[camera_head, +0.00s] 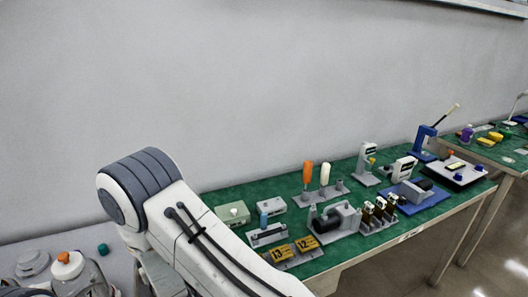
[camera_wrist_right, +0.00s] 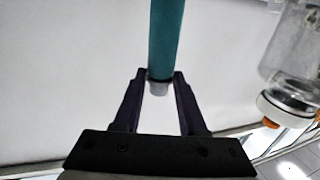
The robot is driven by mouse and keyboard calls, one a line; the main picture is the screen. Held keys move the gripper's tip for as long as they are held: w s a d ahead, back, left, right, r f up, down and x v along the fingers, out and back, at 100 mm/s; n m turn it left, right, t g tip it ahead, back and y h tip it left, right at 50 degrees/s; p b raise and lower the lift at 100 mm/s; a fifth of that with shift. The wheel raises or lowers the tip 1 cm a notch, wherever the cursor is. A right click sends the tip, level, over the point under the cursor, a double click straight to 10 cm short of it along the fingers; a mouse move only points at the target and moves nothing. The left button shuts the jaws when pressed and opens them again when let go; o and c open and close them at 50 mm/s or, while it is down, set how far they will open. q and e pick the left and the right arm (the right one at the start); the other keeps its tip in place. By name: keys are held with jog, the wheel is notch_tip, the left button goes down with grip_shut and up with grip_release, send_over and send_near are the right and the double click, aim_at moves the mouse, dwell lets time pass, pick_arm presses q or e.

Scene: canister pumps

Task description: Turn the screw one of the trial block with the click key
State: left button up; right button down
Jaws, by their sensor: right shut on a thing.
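My right gripper (camera_wrist_right: 160,78) is shut on a teal rod (camera_wrist_right: 165,35) with a grey end (camera_wrist_right: 158,87), in the right wrist view. The rod runs up out of the picture, so its far end is hidden. I cannot tell for sure whether it is the click key. In the head view neither gripper shows; one of my arms crosses the lower left. Small grey fixtures stand on the green bench, among them a grey block with a dark curved part (camera_head: 337,217). I cannot tell which of them is the trial block, and no screw is clear.
The green bench top (camera_head: 236,193) holds a rack with orange (camera_head: 307,174) and white (camera_head: 325,174) handles, yellow number plates (camera_head: 283,253) and a blue fixture (camera_head: 408,193). A pale surface at left holds a teal cap (camera_head: 102,249). A clear canister (camera_wrist_right: 295,50) shows at right in the wrist view.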

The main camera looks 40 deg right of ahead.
jog(key=w+d+r+n+g+y+p, duration=0.1)
jog(key=w+d+r+n+y, duration=0.15)
jog(key=w+d+r, duration=0.4)
jog(key=w+d+r+n+y, duration=0.2)
jog(key=w+d+r+y, duration=0.2)
jog(key=w+d, duration=0.4)
jog(key=s+d+n+g+y, duration=0.1)
jog(key=s+d, duration=0.3)
jog(key=d, duration=0.5)
jog(key=s+d+n+g+y+p, duration=0.1)
jog(key=s+d+y, duration=0.1)
jog(key=s+d, duration=0.3)
jog(key=s+d+n+g+y, duration=0.1)
jog(key=s+d, duration=0.3)
jog(key=d, duration=0.9)
jog(key=shift+s+d+p, duration=0.35)
jog(key=shift+p, duration=0.05)
